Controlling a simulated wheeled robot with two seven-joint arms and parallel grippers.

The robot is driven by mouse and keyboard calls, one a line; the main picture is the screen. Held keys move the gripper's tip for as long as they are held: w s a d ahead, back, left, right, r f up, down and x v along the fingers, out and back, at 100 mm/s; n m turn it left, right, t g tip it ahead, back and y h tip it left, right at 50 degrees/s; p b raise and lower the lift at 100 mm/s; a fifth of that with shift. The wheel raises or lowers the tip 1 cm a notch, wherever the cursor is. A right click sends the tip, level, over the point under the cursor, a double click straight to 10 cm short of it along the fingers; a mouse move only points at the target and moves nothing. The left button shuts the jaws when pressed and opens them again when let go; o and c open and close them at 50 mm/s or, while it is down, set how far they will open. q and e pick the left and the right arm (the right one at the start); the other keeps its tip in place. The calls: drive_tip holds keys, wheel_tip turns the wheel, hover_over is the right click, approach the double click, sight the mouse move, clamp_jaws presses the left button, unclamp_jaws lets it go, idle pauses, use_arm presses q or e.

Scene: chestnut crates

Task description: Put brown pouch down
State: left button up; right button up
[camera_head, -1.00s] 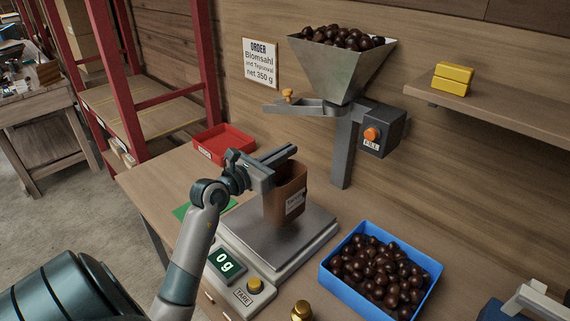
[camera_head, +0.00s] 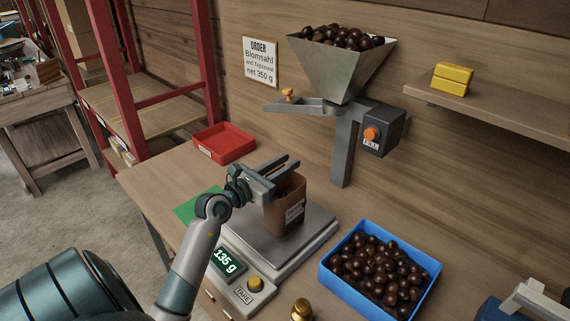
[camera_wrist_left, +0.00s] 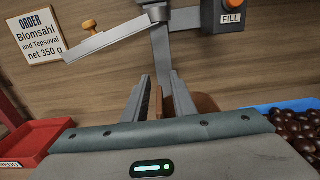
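The brown pouch (camera_head: 287,212) stands upright on the plate of the scale (camera_head: 262,240), its label facing me. The scale display (camera_head: 228,264) reads 135 g. My left gripper (camera_head: 291,163) is at the pouch's top rim with its two fingers spread apart. In the left wrist view, the pouch (camera_wrist_left: 205,103) shows behind the right finger and partly between the fingers. The lower pouch is hidden there by the gripper body. My right gripper is not in view.
A hopper of chestnuts (camera_head: 338,70) with a FILL button (camera_head: 372,134) stands behind the scale. A blue crate of chestnuts (camera_head: 432,282) is at right, a red tray (camera_head: 224,143) behind left. A brass weight (camera_head: 302,311) sits in front. A green mat (camera_head: 197,206) is at left.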

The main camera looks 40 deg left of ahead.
use_arm(q)
drive_tip(key=shift+r, duration=0.2)
drive_tip(key=shift+s+f, duration=0.15)
drive_tip(key=shift+s, duration=0.05)
drive_tip(key=shift+s+a+b, duration=0.15)
drive_tip(key=shift+s+b, duration=0.45)
drive_tip(key=shift+s, duration=1.35)
drive_tip(key=shift+s+a+b, duration=0.2)
drive_tip(key=shift+s+b, duration=0.4)
drive_tip(key=shift+s, duration=1.3)
drive_tip(key=shift+s+a+b, duration=0.15)
drive_tip(key=shift+s+b, duration=0.45)
drive_tip(key=shift+s, duration=1.35)
